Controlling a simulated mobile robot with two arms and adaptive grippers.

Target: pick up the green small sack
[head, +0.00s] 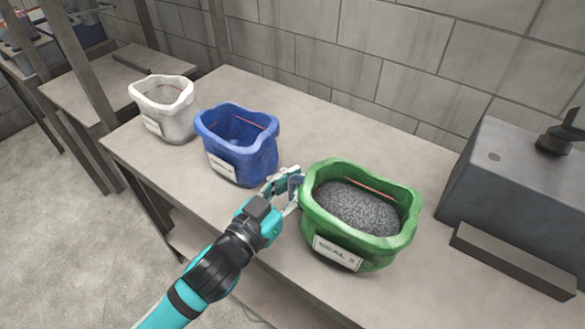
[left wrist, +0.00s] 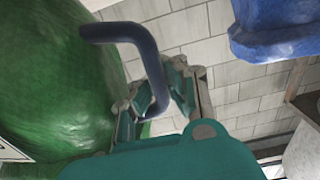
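The green small sack (head: 315,200), open at the top and filled with dark grey grains, stands upright on the table with a white label on its front. In the left wrist view its green side (left wrist: 50,80) fills the left. A dark curved handle (left wrist: 120,32) sticks out from that side. My left gripper (head: 289,188) is at the sack's left side. In the left wrist view its fingers (left wrist: 155,88) lie on either side of the handle; I cannot tell whether they press on it. My right gripper is not in view.
A blue sack (head: 240,165) stands close left of my left gripper, and a white sack (head: 165,120) is farther left. A dark grey block-like machine (head: 510,190) and a low bar (head: 515,262) are at the right. The table (head: 340,110) is clear behind the sacks.

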